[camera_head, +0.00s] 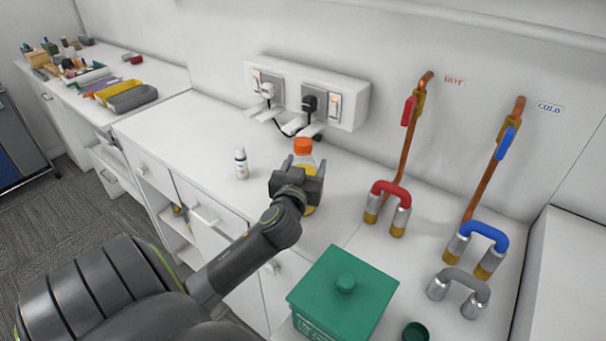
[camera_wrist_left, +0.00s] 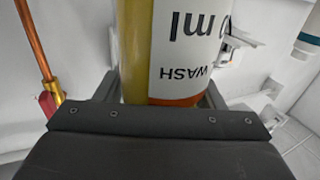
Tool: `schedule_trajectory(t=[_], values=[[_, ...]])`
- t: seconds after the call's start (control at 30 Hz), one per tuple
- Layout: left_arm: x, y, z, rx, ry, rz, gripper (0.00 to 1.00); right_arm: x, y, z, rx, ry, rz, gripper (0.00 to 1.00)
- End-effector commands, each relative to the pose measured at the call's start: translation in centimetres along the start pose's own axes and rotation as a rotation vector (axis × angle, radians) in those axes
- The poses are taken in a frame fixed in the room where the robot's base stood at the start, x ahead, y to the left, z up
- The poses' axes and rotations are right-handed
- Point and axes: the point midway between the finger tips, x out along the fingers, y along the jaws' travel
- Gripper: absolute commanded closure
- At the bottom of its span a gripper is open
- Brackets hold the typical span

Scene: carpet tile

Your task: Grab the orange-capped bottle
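The orange-capped bottle (camera_head: 303,147) stands upright on the white counter by the wall, with yellow liquid inside. My left gripper (camera_head: 304,166) is at the bottle, with one finger on each side of it; the gripper hides part of its body. In the left wrist view, the bottle (camera_wrist_left: 185,45) fills the space between the fingers, its white label reading "WASH" upside down. I cannot tell whether both fingers press on it. My right gripper is not in view.
A small white bottle (camera_head: 241,164) stands to the left. A power outlet panel (camera_head: 345,103) is on the wall behind. Red-handled (camera_head: 389,205) and blue-handled (camera_head: 481,245) fittings stand to the right. A green lidded box (camera_head: 342,291) is in front.

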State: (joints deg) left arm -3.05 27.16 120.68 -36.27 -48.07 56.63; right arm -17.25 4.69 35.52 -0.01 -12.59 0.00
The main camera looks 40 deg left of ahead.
Motion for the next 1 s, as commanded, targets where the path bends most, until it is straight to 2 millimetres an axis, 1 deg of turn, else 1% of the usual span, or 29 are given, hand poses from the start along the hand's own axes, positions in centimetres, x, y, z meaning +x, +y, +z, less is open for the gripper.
schedule_trajectory(t=[0.03,0.33,0.53,0.63,0.67,0.9,1.0], values=[[0.0,0.0,0.0,0.000,0.000,0.000,0.44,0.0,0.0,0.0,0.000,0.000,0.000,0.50],[0.0,0.0,-0.1,0.000,0.003,0.001,0.83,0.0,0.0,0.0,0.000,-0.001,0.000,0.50],[0.0,0.0,-0.3,0.000,0.003,0.001,0.83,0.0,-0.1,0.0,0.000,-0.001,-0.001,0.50],[0.0,0.1,-1.2,-0.001,0.006,0.002,0.83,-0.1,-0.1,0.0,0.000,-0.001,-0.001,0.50],[0.0,0.1,-1.7,0.000,0.007,0.002,0.83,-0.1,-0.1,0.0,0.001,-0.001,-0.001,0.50],[0.0,0.1,-6.5,0.000,0.010,0.003,0.83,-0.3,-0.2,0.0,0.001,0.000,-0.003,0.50],[0.0,0.1,-8.2,0.001,0.009,0.002,0.83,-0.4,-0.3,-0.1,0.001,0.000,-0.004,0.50]])
